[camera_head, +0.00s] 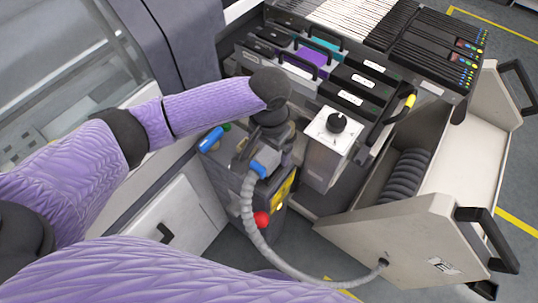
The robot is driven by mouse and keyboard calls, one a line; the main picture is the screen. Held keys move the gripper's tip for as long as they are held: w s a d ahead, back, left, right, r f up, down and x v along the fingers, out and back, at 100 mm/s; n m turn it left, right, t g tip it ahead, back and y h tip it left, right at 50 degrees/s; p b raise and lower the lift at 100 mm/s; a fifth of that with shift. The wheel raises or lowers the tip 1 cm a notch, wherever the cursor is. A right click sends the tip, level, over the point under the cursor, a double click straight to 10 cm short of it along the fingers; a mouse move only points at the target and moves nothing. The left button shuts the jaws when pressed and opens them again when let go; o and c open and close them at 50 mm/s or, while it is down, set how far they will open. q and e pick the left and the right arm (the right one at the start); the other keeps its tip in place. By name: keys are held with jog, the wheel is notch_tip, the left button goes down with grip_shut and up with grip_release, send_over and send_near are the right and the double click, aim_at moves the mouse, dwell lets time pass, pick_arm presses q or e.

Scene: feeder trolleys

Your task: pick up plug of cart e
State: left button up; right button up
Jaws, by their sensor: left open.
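The plug (264,164) is blue and sits at the upper end of a grey ribbed hose (251,212). The hose curves down and right to the side of a beige cart (400,238); a dark mark on its front is too small to read. The plug is at a dark docking unit with a yellow label. My left gripper (251,155) is open, reaching down right at the plug. The wrist hides part of it, so I cannot tell whether the fingers are around the plug or touching it. My right gripper is not in view.
A white box with a black knob (333,135) stands close right of my left gripper. A red button (262,219) sits below the plug. Racks with feeders (365,80) fill the back. A blue handle (211,139) is to the left. Grey floor shows at the lower middle.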

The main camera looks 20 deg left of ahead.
aim_at(268, 152)
pick_arm(q)
jog(key=f+b, duration=0.1)
jog(key=f, duration=0.1)
jog(key=f+b, duration=0.1)
jog(key=f, duration=0.2)
jog(key=shift+w+a+f, duration=0.15)
jog(key=shift+a+f, duration=0.05)
jog(key=shift+r, duration=0.1)
jog(key=shift+c, duration=0.3)
grip_shut()
